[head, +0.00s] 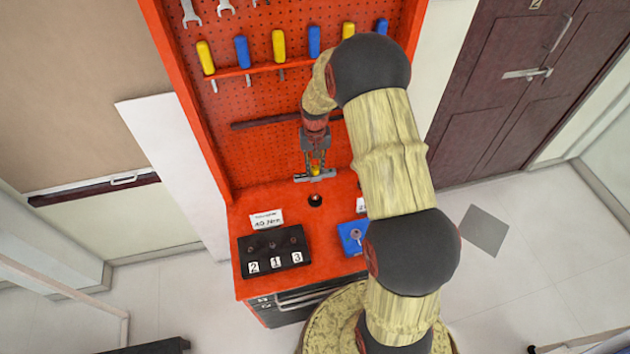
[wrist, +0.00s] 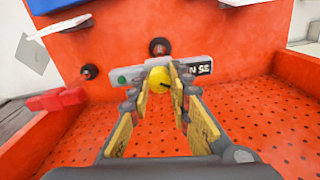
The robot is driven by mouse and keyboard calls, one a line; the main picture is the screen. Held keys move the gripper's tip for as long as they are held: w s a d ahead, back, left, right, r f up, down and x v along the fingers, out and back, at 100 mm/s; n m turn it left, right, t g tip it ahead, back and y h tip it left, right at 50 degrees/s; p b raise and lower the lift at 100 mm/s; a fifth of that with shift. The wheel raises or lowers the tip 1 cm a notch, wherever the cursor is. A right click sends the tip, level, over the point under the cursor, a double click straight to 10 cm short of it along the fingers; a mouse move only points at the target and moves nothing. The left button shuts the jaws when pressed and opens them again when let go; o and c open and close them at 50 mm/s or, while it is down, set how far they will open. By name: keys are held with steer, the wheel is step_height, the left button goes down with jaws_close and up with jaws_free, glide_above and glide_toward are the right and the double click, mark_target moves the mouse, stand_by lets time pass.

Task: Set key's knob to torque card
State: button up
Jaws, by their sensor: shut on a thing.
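The key is a grey bar (head: 316,176) at the back of the red bench, below my gripper (head: 315,168). In the wrist view the bar (wrist: 133,75) runs crosswise past my fingertips, with a green dot at left and a dark label at right, partly hidden. Its round yellow knob (wrist: 158,80) is between the fingertips of my gripper (wrist: 165,82), which is shut on it. The knob's dark mark is too small to read. The torque card (head: 266,219) is white with handwriting ending in "Nm"; its number is unclear. It stands behind the black block.
A black block (head: 273,250) numbered 2, 1, 3 sits front left on the bench (head: 320,222). A blue block (head: 352,237) is at right, partly behind my arm. A dark round socket (head: 315,200) lies before the key. Tools hang on the red pegboard (head: 290,95).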

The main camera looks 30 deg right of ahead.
steer(key=m, duration=0.7)
steer(key=o, duration=0.4)
steer(key=shift+m, duration=0.6)
steer(key=o, duration=0.3)
steer(key=shift+o, duration=0.2)
steer(key=shift+r+p, duration=1.55)
steer(key=shift+r, duration=1.45)
